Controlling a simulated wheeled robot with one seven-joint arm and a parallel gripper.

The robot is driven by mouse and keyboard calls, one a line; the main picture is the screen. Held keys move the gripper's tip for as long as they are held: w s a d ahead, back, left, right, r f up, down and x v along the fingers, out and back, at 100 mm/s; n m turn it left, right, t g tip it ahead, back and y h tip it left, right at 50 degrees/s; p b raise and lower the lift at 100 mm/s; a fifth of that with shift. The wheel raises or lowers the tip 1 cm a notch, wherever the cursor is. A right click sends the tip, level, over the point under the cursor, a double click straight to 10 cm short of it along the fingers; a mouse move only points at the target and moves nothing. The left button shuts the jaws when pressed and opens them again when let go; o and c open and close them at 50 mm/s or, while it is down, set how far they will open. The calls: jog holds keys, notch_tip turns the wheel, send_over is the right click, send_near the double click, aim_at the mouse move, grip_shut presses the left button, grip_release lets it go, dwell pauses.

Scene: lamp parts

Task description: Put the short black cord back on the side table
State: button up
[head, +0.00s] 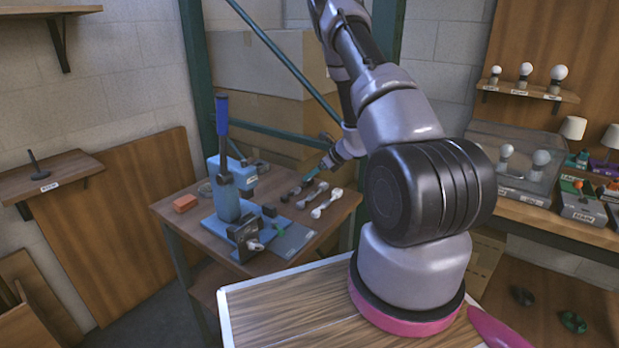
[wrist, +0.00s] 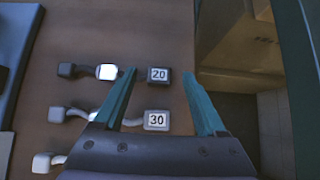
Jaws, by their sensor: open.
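The side table (head: 345,203) stands left of my arm in the head view. Cords lie in a row on it. The darkest cord (head: 293,191) is at the back of the row; in the wrist view a dark-ended cord (wrist: 68,70) lies at the top, with a bright white part in its middle and a block marked 20 (wrist: 159,75) at its right end. My gripper (wrist: 159,73) is open and empty, its teal fingertips on either side of that block in the picture. Whether they touch it I cannot tell. My gripper (head: 324,168) is low over the table's right side.
A grey cord marked 30 (wrist: 157,120) and a white cord (head: 326,204) lie alongside. A cardboard box (wrist: 235,40) is beyond the table's edge at right.

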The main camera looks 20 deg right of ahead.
jog(key=v, duration=0.9)
jog(key=s+a+r+n+g+y, duration=0.1)
jog(key=s+a+r+n, duration=0.3)
jog(key=r, duration=0.3)
jog(key=s+a+r+n+y, duration=0.1)
jog(key=a+r+n, duration=0.2)
jog(key=a+r, duration=0.35)
jog(key=s+a+r+n+g+y, duration=0.1)
jog(key=s+a+r+n, duration=0.25)
jog(key=r, duration=0.55)
jog(key=s+a+r+n+t+h, duration=0.1)
jog(key=s+r+n+h, duration=0.2)
jog(key=s+r+n, duration=0.4)
jog(key=s+a+r+n+h, duration=0.1)
jog(key=s+r+n+h, duration=0.2)
jog(key=s, duration=1.2)
notch_tip(320, 180, up, 4)
jog(key=n, duration=0.4)
jog(key=shift+n+t, duration=0.35)
jog(key=shift+t, duration=0.05)
jog(key=shift+w+f, duration=0.1)
